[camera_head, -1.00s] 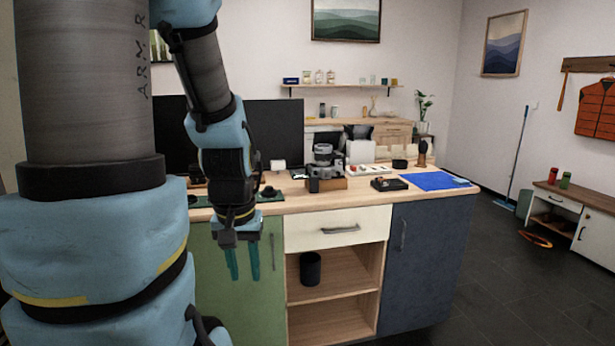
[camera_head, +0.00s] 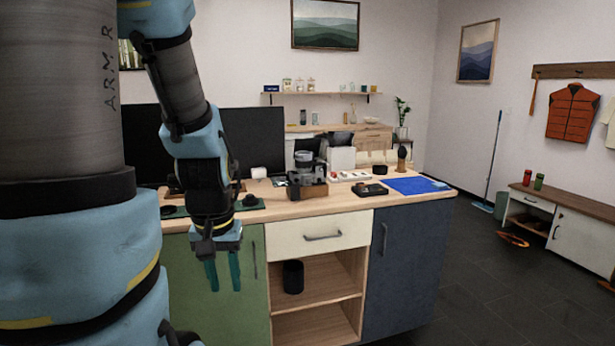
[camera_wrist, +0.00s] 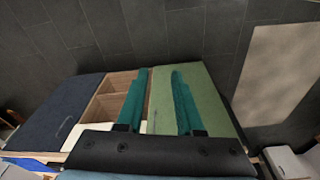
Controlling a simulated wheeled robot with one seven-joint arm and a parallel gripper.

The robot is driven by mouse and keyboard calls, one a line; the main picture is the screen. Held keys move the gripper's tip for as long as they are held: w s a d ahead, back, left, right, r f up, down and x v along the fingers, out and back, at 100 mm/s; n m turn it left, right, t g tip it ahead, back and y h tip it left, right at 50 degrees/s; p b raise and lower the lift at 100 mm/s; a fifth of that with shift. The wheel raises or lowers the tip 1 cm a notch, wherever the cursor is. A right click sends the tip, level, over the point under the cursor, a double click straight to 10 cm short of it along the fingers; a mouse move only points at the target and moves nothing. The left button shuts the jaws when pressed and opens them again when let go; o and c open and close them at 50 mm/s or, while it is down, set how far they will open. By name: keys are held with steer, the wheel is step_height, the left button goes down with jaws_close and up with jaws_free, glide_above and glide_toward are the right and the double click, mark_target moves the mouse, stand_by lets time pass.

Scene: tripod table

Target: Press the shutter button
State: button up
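A black and grey camera (camera_head: 305,178) stands on a small wooden block (camera_head: 314,191) on the wooden worktop (camera_head: 345,201). Its shutter button is too small to make out. My gripper (camera_head: 222,272) hangs pointing down in front of the green cabinet door, left of the camera and lower than the worktop. Its two teal fingers are apart with nothing between them. In the wrist view my gripper (camera_wrist: 160,82) also shows its fingers spread, with the green door and floor beyond. The camera is not visible in the wrist view.
A blue mat (camera_head: 415,186) and a black item (camera_head: 370,190) lie right of the camera. Dark monitors (camera_head: 255,138) stand behind at the left. The white drawer (camera_head: 318,235) is closed. A black cup (camera_head: 293,277) sits on the open shelf.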

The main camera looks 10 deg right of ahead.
steer(key=shift+c, duration=0.4)
jaws_close()
stand_by(1.4)
